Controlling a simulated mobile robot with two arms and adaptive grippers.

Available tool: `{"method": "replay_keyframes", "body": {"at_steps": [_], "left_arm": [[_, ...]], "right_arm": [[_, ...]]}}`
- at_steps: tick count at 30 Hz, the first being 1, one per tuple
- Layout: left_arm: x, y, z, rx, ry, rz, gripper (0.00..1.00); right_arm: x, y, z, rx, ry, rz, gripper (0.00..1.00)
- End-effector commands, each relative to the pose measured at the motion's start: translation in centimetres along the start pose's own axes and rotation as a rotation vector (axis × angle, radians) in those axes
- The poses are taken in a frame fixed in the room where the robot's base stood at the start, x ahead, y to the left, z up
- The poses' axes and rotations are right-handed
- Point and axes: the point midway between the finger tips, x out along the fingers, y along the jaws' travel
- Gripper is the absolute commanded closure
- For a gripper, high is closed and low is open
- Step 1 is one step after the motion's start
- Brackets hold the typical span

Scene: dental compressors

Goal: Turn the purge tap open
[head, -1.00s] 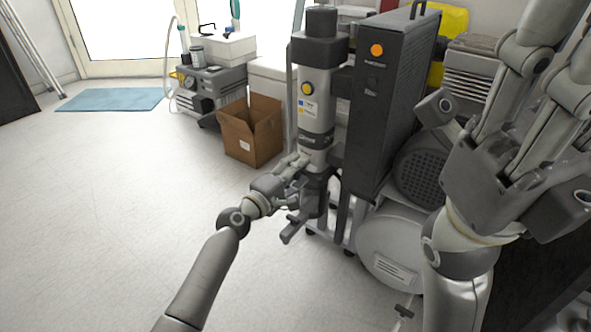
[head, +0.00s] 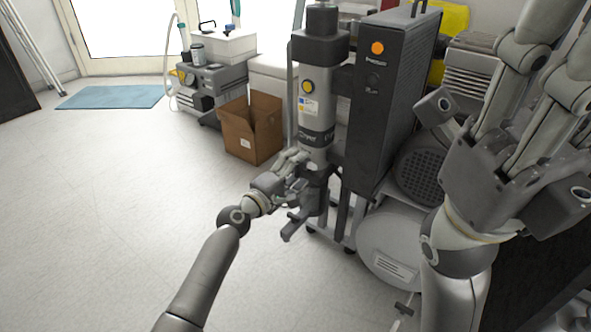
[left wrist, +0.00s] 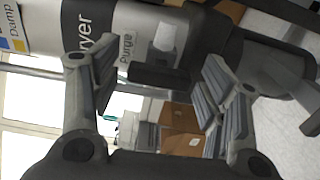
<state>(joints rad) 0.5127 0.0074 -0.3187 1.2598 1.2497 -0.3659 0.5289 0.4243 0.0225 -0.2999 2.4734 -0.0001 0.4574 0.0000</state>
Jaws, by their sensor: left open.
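The dryer column (head: 315,105) stands upright on the front of the compressor unit. In the left wrist view its "Dryer" and "Purge" lettering (left wrist: 127,48) shows beside the purge tap (left wrist: 158,76), a dark bar-shaped lever near a small grey block. My left gripper (head: 303,187) is at the lower part of the column, below the dark band. In the left wrist view its open fingers (left wrist: 152,84) stand on both sides of the tap lever, with gaps visible. In the head view my gripper hides the tap. My right gripper (head: 515,130) is raised at the right, its fingertips partly cut off.
A dark cabinet (head: 389,100) and a round grey tank (head: 385,250) stand right of the column. An open cardboard box (head: 252,135) sits on the floor behind my left gripper. The floor (head: 120,210) at left is clear, with a blue mat (head: 110,97).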

Motion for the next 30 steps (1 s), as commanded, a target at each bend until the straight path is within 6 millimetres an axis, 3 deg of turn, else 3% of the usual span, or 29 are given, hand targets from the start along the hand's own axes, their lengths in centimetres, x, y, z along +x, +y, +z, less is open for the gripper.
{"method": "replay_keyframes", "body": {"at_steps": [8, 24, 30], "left_arm": [[-1.0, -0.1, 0.0, 0.001, -0.001, 0.000, 0.32], [-9.7, -0.1, 0.0, 0.002, 0.001, -0.001, 0.32], [-11.7, -0.1, 0.0, 0.000, 0.001, -0.001, 0.32]], "right_arm": [[0.0, 0.0, 0.0, -0.001, 0.001, -0.004, 0.66], [0.0, -0.1, 0.0, -0.001, 0.000, -0.004, 0.66], [0.0, -0.1, 0.0, -0.001, 0.000, -0.004, 0.66]]}}
